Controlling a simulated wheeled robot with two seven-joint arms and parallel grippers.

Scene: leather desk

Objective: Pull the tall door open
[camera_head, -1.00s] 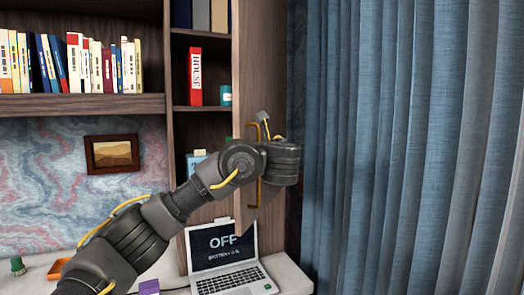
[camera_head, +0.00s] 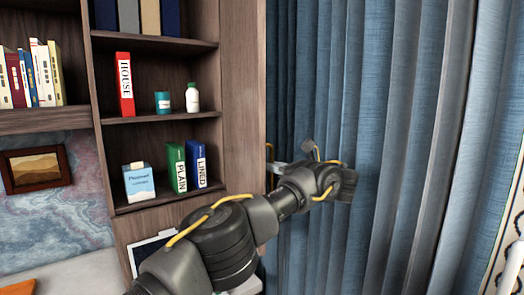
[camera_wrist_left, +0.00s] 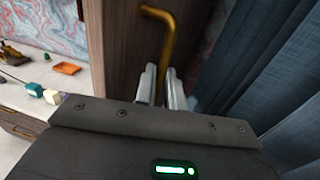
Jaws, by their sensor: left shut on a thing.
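The tall door (camera_head: 243,90) is a brown wooden panel at the right of the shelf unit. It stands swung out, with the shelf compartments beside it exposed. Its gold bar handle (camera_head: 270,160) shows at the panel's right edge, partly hidden by my arm. In the left wrist view the handle (camera_wrist_left: 168,40) runs down between the fingers against the door (camera_wrist_left: 125,50). My left gripper (camera_head: 275,168) is shut on the handle; its fingers also show in the left wrist view (camera_wrist_left: 160,85). My right gripper is not in view.
Blue curtains (camera_head: 370,100) hang close on the right, behind my left arm. A laptop (camera_head: 148,250) on the desk is partly hidden by my arm.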

